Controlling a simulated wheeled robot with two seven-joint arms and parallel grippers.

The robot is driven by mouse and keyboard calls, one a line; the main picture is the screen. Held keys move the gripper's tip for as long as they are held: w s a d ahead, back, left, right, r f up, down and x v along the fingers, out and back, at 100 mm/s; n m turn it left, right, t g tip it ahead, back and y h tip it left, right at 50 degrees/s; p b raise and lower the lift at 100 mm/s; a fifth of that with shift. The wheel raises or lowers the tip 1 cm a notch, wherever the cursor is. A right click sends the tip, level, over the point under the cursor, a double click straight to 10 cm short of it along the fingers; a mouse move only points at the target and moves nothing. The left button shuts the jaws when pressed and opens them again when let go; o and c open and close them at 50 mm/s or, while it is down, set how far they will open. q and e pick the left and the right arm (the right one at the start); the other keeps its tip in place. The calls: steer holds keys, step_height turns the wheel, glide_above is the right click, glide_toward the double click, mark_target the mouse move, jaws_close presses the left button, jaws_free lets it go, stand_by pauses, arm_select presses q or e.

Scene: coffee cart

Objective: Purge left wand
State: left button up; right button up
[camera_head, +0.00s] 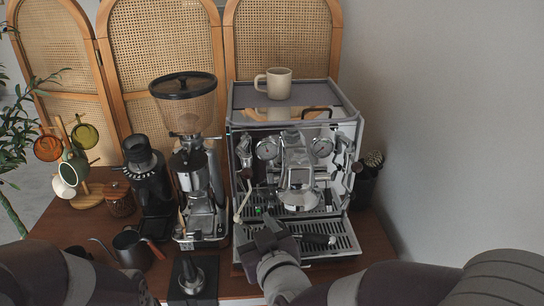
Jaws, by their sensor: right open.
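The espresso machine (349,130) stands on the wooden cart, with two round gauges on its front. Its left wand (243,206) is a thin, pale tube angling down at the machine's left front. My right gripper (262,232) is open in front of the machine, over the left part of the drip tray (345,240). It is just below and right of the wand's lower end; I cannot tell whether they touch. The gripper hides part of the tray, and its fingertips are hard to make out. My left arm shows at the bottom left, but its gripper is outside the view.
A cream mug (278,83) stands on top of the machine. A grinder (188,110) stands left of it, with a dark kettle (131,249) in front and a mug tree (85,200) further left. A wall is at the right.

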mark_target(250, 177)
steer(key=w+r, duration=0.1)
steer(key=w, duration=0.3)
steer(key=w+r+t+p, duration=0.1)
steer(key=w, duration=0.3)
steer(key=w+r+t+p, duration=0.1)
steer(key=w, duration=0.3)
steer(key=shift+w+a+r+h, duration=0.25)
steer(key=shift+w+a+h, duration=0.05)
steer(key=shift+w+h, duration=0.1)
steer(key=shift+w+a, duration=0.2)
steer(key=shift+a, duration=0.2)
arm_select(q)
step_height(250, 177, up, 2)
steer(key=shift+r, duration=0.15)
arm_select(e)
steer(key=shift+w+d, duration=0.1)
steer(key=shift+d, duration=0.05)
arm_select(q)
steer(key=shift+w+d, duration=0.1)
steer(key=shift+d, duration=0.05)
arm_select(e)
steer(key=shift+d, duration=0.1)
jaws_close()
arm_select(q)
steer(key=shift+p, duration=0.3)
